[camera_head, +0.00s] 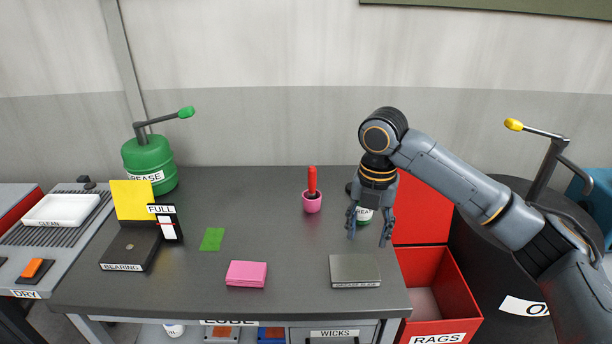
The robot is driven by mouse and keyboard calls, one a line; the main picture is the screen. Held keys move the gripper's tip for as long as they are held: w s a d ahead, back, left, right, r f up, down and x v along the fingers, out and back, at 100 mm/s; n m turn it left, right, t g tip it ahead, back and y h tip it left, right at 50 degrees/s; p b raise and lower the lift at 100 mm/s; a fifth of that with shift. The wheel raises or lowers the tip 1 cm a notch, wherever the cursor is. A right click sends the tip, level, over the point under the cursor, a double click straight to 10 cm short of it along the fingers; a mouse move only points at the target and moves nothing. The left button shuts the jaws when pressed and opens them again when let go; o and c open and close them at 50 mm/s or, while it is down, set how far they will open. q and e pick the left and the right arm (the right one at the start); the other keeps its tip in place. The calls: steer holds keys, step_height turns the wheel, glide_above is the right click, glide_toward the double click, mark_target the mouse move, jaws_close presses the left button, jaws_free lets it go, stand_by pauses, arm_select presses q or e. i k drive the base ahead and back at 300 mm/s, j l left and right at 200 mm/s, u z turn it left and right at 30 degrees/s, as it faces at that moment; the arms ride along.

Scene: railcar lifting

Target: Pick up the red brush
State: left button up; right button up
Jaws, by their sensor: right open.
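The red brush (312,181) stands upright in a small pink cup (312,203) at the back middle of the dark table. Its red handle points up, and its lower end is hidden in the cup. My right gripper (369,236) points down over the table, to the right of the cup and apart from it. Its fingers are spread, with nothing held between them. My left gripper is not in the picture.
A grey box (355,270) and pink block (246,273) lie near the front edge. A green grease can (149,163) stands back left. An open red rags bin (440,295) is at the right.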

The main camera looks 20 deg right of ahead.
mark_target(312, 172)
steer(key=i, duration=1.25)
